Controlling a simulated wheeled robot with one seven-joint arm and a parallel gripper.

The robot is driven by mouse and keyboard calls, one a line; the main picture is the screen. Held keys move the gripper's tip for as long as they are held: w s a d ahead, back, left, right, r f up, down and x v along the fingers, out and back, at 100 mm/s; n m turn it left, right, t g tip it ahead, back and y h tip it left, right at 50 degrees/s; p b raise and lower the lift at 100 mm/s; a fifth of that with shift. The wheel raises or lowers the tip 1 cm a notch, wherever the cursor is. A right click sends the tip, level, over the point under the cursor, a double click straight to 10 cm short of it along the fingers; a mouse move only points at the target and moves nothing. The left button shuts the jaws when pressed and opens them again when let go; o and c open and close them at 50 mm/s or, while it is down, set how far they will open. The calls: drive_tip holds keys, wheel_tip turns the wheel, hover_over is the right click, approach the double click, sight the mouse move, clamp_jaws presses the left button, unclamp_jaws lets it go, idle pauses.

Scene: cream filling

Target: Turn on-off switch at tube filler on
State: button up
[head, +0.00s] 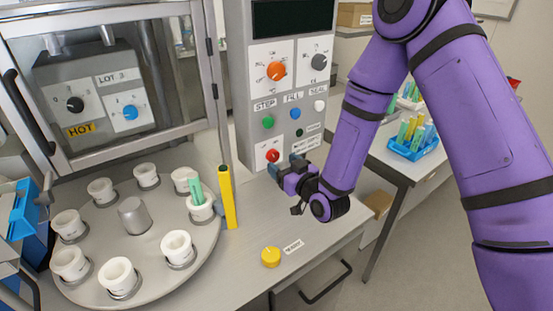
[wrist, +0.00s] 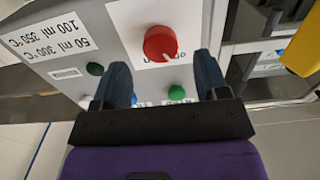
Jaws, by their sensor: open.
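The on-off switch is a red rotary knob (head: 272,156) on a white label, low on the grey control panel (head: 243,110). In the wrist view the red knob (wrist: 160,42) shows upside down with a white pointer mark at its lower edge; its lettering is partly hidden. My gripper (head: 284,165) is open in front of the panel, just right of the knob in the head view. In the wrist view its two blue fingers (wrist: 162,62) stand apart on either side of the knob, a little below it. I cannot tell whether they touch the panel.
Green, blue and white buttons and an orange knob (head: 276,70) sit higher on the panel. A yellow post (head: 228,197) stands left of it. The round turntable (head: 150,225) carries several white cups, one with a green tube.

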sight(275, 158)
drive_tip(key=shift+x, duration=1.85)
drive_tip(key=shift+c, duration=0.5)
drive_tip(key=c, duration=0.8)
drive_tip(key=shift+c, duration=0.2)
drive_tip(key=shift+m, duration=0.3)
drive_tip(key=m, duration=0.5)
drive_tip(key=shift+m, duration=0.3)
drive_tip(key=m, duration=0.5)
drive_tip(key=shift+m, duration=0.4)
